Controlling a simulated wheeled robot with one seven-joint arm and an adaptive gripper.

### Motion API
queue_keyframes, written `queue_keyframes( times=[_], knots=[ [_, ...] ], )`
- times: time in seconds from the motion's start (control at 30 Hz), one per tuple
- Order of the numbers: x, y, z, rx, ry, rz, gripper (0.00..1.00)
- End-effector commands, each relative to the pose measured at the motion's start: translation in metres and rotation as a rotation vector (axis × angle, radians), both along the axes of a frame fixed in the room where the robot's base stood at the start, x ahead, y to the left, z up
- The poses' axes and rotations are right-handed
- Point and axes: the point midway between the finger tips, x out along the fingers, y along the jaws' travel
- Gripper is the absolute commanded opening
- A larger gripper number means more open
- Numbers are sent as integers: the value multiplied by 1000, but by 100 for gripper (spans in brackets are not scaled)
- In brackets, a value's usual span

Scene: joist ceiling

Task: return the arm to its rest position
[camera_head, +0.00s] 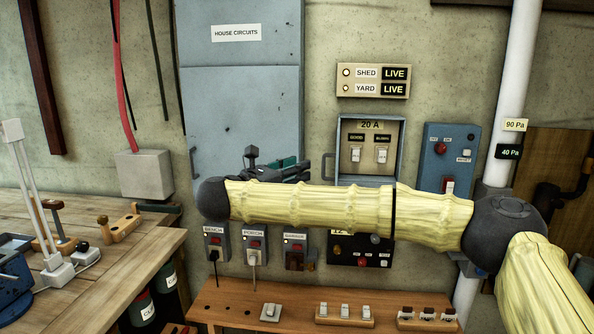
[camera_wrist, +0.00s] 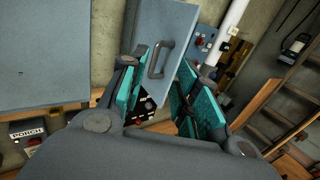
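My arm, in pale yellow sleeves with dark joints, reaches across the head view from the right. My gripper (camera_head: 285,168) shows partly above the forearm, in front of the wall; the arm hides its lower part. In the wrist view my gripper (camera_wrist: 168,78) has its teal-padded fingers spread apart, with nothing held between them. A grey door with a bar handle (camera_wrist: 160,60) lies beyond the fingertips, and the handle appears in the gap between them. The handle also shows in the head view (camera_head: 329,168), just right of the gripper.
The 20 A box (camera_head: 370,122) stands open with two switches showing. A tall grey cabinet (camera_head: 240,100) is on its left, a blue box (camera_head: 449,150) on its right. Outlet boxes (camera_head: 254,243) sit below the arm. A wooden workbench (camera_head: 120,260) is left; a shelf (camera_head: 235,308) with switches runs below.

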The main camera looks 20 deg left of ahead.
Motion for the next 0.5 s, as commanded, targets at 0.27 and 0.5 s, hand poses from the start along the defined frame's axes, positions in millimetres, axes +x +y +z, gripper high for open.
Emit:
queue_keyframes(
  times=[0.27, 0.5],
  knots=[
    [0, 0, -1, -3, 0, 2, 31],
    [-1, 11, -50, -210, 20, 107, 31]
  ],
)
